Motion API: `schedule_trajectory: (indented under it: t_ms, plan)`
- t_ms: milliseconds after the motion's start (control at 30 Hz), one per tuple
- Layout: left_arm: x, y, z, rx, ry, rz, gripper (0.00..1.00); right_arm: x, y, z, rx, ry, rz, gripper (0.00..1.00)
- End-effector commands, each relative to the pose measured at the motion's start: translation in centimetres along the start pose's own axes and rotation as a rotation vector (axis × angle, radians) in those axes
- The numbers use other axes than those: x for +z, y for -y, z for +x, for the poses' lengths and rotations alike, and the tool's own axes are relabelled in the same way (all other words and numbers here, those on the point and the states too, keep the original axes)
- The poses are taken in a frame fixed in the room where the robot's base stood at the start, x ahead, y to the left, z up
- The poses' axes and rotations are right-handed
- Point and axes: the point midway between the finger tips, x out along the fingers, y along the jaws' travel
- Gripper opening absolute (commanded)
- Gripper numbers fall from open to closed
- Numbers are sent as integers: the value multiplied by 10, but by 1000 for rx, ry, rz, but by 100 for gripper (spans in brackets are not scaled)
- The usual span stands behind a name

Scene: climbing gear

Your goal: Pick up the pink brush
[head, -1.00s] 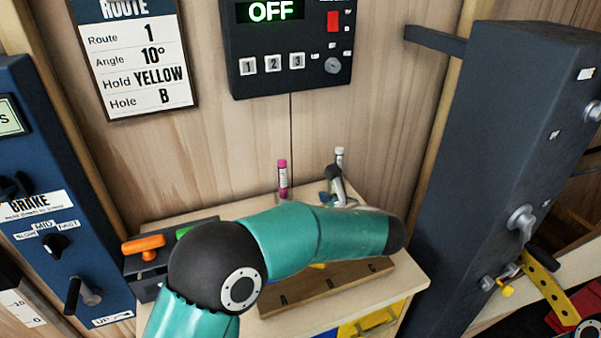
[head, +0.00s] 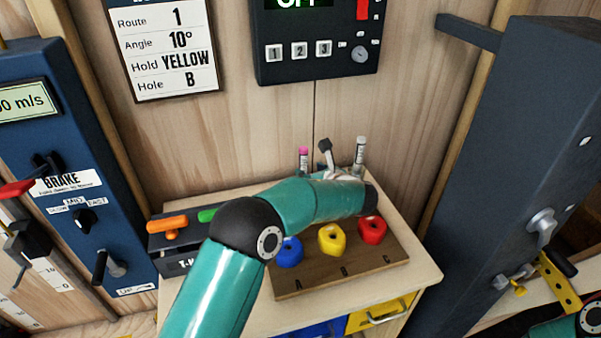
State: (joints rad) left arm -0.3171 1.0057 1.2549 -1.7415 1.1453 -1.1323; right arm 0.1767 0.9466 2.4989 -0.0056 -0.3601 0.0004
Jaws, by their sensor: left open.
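The pink brush (head: 303,157) stands upright at the back of the small wooden table. Its pink top shows, and its lower part is hidden behind my left arm. My left gripper (head: 331,158) is open, at the end of the teal arm, just right of the pink brush and apart from it in the picture. One dark finger points up; the rest is partly hidden by my wrist. My right gripper is out of view; only a teal part of my right arm shows at the lower right.
A white-capped brush (head: 360,152) stands right of my left gripper. A wooden board (head: 342,272) holds blue, yellow and red holds in front. Orange and green items lie on a dark box (head: 176,262) at left. A dark post (head: 500,170) rises at right.

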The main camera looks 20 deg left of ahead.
Motion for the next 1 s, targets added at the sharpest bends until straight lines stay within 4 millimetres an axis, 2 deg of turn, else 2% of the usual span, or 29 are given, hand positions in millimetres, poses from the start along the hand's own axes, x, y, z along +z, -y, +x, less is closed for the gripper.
schedule_trajectory:
  t_ms: [200,300,633,933,1000]
  plan:
    - [6,-3,29,3,-2,0,55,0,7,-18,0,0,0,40]
    - [5,-2,41,3,-1,-1,55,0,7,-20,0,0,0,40]
    - [3,-1,48,-1,0,0,54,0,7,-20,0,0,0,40]
    - [3,-1,48,0,0,0,4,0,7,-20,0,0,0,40]
    - [3,-1,48,0,0,0,0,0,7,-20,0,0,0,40]
